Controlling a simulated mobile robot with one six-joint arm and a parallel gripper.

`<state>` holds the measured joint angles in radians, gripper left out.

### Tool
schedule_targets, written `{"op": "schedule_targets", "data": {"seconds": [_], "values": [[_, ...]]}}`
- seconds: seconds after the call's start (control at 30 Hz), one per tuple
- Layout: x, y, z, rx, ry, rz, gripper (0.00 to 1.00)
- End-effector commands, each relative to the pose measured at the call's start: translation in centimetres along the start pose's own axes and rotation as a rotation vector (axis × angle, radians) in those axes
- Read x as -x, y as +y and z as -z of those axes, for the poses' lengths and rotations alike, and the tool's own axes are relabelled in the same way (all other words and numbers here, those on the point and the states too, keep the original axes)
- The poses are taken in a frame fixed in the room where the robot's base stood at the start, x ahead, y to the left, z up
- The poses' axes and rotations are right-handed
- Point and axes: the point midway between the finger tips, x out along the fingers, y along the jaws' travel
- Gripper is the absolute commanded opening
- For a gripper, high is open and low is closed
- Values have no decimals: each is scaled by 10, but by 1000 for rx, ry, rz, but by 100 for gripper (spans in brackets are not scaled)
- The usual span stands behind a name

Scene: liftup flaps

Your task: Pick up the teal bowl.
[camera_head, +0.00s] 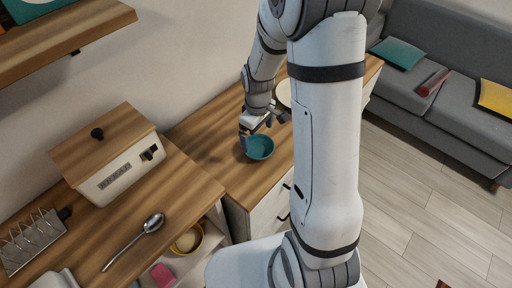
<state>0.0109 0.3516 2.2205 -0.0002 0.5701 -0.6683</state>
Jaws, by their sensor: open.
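The teal bowl (260,148) sits on the wooden top of the lower cabinet, near its front edge, left of my big white arm link. My gripper (246,134) is just above and at the left rim of the bowl, pointing down. It is open, with one finger near the bowl's left side. The view is small, so I cannot tell whether a finger touches the rim or reaches inside.
A wooden-lidded bread box (120,165), a spoon (134,242) and a metal rack (33,240) stand on the nearer counter at left. A wall shelf (70,38) is at upper left. A yellow bowl (199,243) sits in an open compartment below. A grey sofa (440,70) is at right.

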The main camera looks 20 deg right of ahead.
Motion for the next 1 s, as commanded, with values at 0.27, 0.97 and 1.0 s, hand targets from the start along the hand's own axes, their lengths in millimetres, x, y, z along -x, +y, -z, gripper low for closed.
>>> {"op": "schedule_targets", "data": {"seconds": [0.27, 0.97, 1.0], "values": [[-31, -1, -3, -1, -3, 3, 100], [-68, -1, -5, 0, 0, 0, 89], [-68, -1, -4, 0, 0, 0, 86]]}}
